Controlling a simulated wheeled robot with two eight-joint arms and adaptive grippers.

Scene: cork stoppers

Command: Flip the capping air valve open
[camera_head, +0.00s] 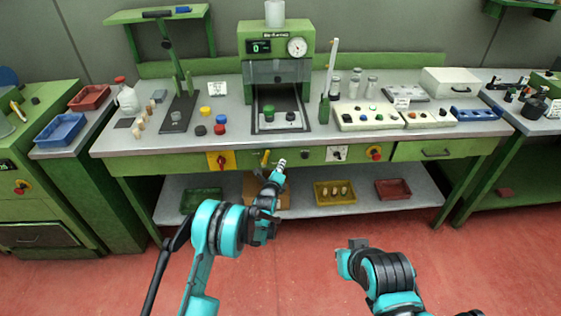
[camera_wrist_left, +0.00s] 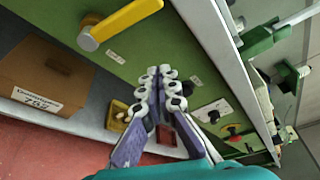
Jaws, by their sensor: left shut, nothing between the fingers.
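The capping air valve shows as a yellow lever (camera_head: 265,157) on the green front panel under the bench top, below the press. In the left wrist view the yellow lever (camera_wrist_left: 127,21) is large at the top left, its round pivot at the lower left end. My left gripper (camera_head: 282,163) is just right of the lever in the head view. In the wrist view its fingertips (camera_wrist_left: 158,72) are together, empty, and apart from the lever. My right gripper (camera_head: 355,245) is low in front of the bench, and its fingers do not show clearly.
The bench top edge overhangs the panel. A green press (camera_head: 276,45) stands above. A yellow switch plate (camera_head: 217,161) is left of the lever. The lower shelf holds a cardboard box (camera_wrist_left: 45,75) and a yellow tray (camera_head: 335,199). The red floor in front is clear.

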